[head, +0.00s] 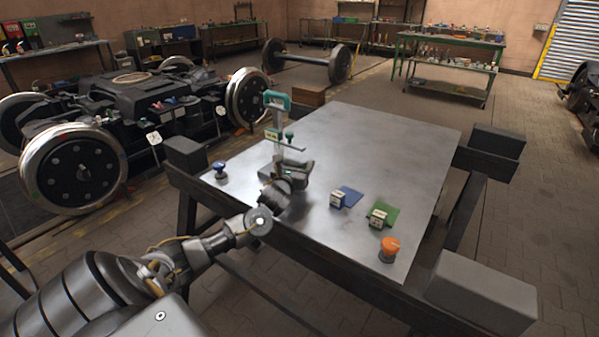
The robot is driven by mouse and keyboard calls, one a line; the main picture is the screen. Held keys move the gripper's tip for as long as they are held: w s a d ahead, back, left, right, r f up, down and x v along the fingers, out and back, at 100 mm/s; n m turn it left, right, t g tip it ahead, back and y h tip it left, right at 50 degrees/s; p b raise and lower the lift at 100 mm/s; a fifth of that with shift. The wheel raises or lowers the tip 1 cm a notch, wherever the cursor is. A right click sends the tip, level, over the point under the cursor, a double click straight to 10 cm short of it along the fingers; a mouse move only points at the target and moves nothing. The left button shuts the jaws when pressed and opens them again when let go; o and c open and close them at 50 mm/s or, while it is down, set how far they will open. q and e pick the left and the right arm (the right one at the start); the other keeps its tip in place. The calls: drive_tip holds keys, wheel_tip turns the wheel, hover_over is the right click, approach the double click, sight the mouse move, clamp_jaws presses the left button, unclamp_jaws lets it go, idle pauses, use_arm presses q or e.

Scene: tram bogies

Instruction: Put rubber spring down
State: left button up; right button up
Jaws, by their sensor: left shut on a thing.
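My left gripper (299,170) is at the far-left part of the steel table, low over its top, in front of a teal-headed stand (275,101). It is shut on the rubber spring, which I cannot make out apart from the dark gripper. A small green-topped piece (289,134) shows at the stand's small plate, above the gripper. A blue-topped piece (219,170) stands near the table's left corner. An orange-topped piece (389,247) stands near the front right edge. My right gripper is not in view.
The back and right of the table top (385,140) are clear. Dark blocks stand at the table frame's corners. A bogie (130,105) stands at the left.

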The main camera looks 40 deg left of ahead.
use_arm(q)
drive_tip(key=shift+w+a+r, duration=0.1)
drive_tip(key=shift+w+a, duration=0.1)
drive_tip(key=shift+w, duration=0.25)
drive_tip(key=shift+f, duration=1.75)
drive_tip(key=shift+f, duration=0.1)
drive_tip(key=o, duration=1.3)
drive_tip(key=shift+s+d, duration=0.1)
drive_tip(key=shift+o, duration=0.5)
